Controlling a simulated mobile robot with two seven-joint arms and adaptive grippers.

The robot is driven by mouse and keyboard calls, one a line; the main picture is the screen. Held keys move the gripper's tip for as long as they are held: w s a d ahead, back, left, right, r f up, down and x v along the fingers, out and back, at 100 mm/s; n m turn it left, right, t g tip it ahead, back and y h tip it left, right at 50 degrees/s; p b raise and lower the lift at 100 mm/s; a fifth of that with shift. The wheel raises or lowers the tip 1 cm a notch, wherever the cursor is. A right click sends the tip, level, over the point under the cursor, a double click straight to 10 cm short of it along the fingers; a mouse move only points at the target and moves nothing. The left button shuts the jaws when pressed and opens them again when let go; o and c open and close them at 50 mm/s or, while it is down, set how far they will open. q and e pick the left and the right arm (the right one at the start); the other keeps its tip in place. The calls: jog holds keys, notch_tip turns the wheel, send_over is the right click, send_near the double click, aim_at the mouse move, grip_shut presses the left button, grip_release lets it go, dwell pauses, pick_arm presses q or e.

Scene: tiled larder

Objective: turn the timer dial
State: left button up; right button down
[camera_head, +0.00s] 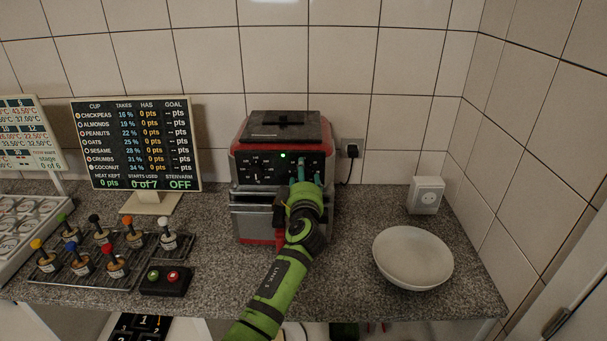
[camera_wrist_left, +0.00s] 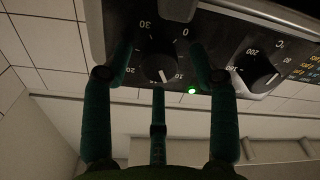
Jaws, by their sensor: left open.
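The timer dial (camera_wrist_left: 157,68) is a dark round knob with a white pointer line, on the front panel of a red and grey oven (camera_head: 262,202). Marks 30, 0 and 10 show around it in the left wrist view, and the pointer lies near the 10. My left gripper (camera_head: 306,180) is at the panel in the head view and hides the dial there. In the left wrist view the gripper (camera_wrist_left: 160,72) is open, with teal fingers on either side of the dial and a third finger below it. Contact cannot be told. My right gripper is not in view.
A temperature dial (camera_wrist_left: 256,72) is beside the timer dial, with a lit green lamp (camera_wrist_left: 191,91) between them. A white bowl (camera_head: 412,257) and a white socket box (camera_head: 426,195) stand right of the oven.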

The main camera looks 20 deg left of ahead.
pick_arm(q)
jog(key=shift+w+a, duration=0.1)
jog(key=shift+w, duration=0.05)
jog(key=c, duration=1.1)
jog(key=shift+c, duration=0.2)
